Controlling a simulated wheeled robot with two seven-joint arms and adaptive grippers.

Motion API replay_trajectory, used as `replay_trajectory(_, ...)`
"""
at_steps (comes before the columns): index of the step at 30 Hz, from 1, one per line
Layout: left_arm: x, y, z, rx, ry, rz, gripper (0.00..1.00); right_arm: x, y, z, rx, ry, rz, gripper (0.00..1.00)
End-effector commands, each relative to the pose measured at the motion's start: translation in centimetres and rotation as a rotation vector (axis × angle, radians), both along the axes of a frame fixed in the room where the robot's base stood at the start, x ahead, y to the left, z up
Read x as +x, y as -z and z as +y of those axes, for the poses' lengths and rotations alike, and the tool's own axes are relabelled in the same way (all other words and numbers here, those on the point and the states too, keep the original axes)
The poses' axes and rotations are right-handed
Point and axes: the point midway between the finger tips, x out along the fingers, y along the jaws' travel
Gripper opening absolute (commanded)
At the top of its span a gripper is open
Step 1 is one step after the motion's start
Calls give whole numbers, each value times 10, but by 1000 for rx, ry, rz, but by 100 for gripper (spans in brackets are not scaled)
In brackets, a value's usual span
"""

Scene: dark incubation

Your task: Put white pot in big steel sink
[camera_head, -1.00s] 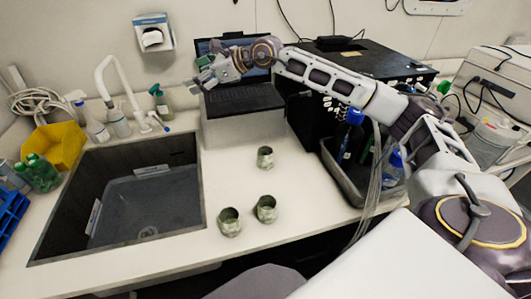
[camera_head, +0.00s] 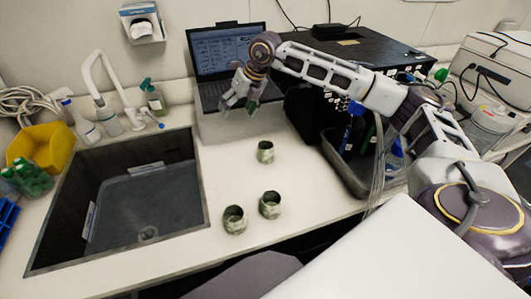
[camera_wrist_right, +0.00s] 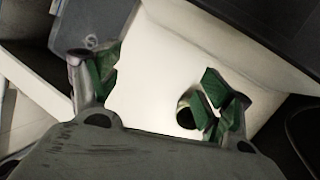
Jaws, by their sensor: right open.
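Three small pots with mottled whitish-green sides and dark insides stand upright on the white counter: a back pot (camera_head: 265,152), a front right pot (camera_head: 270,205) and a front left pot (camera_head: 234,220). The big steel sink (camera_head: 175,150) is set into the counter to their left, and no pot shows in it. My right gripper (camera_head: 238,99) is open and empty, above the counter and behind the back pot, in front of the laptop. In the right wrist view its green-padded fingers (camera_wrist_right: 158,82) are apart; one pot (camera_wrist_right: 187,113) is partly hidden behind a finger. My left gripper is not seen.
A laptop (camera_head: 228,52) stands on a raised white block behind the pots. A grey tray with bottles (camera_head: 345,170) is right of them. A faucet (camera_head: 100,75), spray bottles and a yellow bin (camera_head: 40,145) line the sink. Counter between sink and pots is clear.

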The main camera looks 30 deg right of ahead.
Motion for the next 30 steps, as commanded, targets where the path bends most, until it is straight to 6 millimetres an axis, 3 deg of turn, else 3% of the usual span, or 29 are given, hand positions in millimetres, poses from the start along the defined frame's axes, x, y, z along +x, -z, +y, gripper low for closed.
replay_trajectory(15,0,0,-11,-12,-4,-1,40,-44,19,-42,-68,529,313,79)
replay_trajectory(21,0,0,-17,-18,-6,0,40,-60,21,-54,-93,744,394,79)
replay_trajectory(30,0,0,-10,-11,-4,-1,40,-72,22,-63,-89,1046,460,79)
